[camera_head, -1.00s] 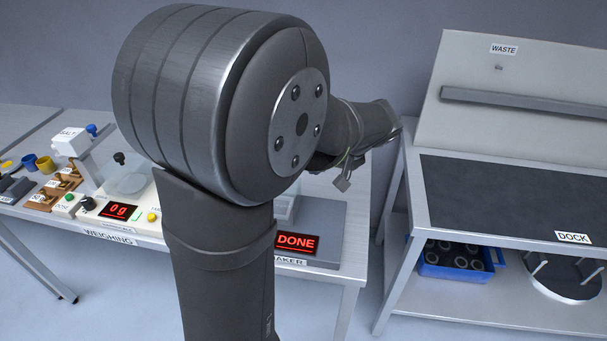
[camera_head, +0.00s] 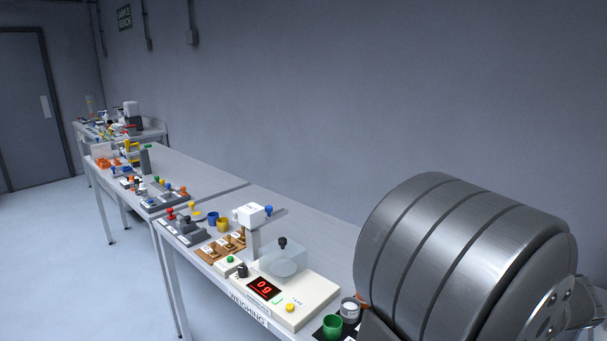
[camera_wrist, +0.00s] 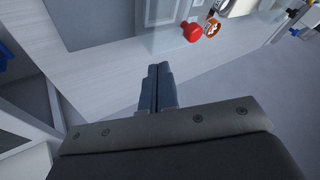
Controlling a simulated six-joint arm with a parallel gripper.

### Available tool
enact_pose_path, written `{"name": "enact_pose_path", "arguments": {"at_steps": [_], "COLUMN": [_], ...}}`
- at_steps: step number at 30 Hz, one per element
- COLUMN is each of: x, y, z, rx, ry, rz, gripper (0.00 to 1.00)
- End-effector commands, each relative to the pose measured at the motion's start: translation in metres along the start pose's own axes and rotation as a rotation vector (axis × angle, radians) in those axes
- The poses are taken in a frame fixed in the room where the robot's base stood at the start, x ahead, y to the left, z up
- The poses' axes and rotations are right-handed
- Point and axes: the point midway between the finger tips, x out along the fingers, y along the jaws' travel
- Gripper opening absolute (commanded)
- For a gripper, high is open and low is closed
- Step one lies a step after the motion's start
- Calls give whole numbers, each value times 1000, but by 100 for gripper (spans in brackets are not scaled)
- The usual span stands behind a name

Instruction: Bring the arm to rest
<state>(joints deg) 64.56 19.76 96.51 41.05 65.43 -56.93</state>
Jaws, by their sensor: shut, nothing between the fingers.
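My gripper (camera_wrist: 158,84) is in the wrist view. Its two fingers are pressed together with nothing between them. It points over a pale bench top (camera_wrist: 95,80), and I cannot tell its height above it. The head view shows only a large grey joint of my arm at the lower right; the gripper itself is out of that view.
In the wrist view a red knob (camera_wrist: 193,32) lies beyond the fingertips. In the head view the weighing scale (camera_head: 290,297) reads 0 g, with a green cup (camera_head: 332,326) beside it. Benches run to the far left; the floor (camera_head: 50,230) is clear.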

Motion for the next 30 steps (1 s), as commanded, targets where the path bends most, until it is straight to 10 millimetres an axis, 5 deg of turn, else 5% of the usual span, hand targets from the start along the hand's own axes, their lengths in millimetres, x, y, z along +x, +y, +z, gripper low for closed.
{"name": "enact_pose_path", "arguments": {"at_steps": [10, 18, 30], "x": [66, 77, 78], "y": [-7, -30, -32], "z": [0, 0, 0], "rx": [-2, -3, -1], "ry": [-2, -2, -2], "rz": [-2, -2, -3], "gripper": [0, 0, 0]}}
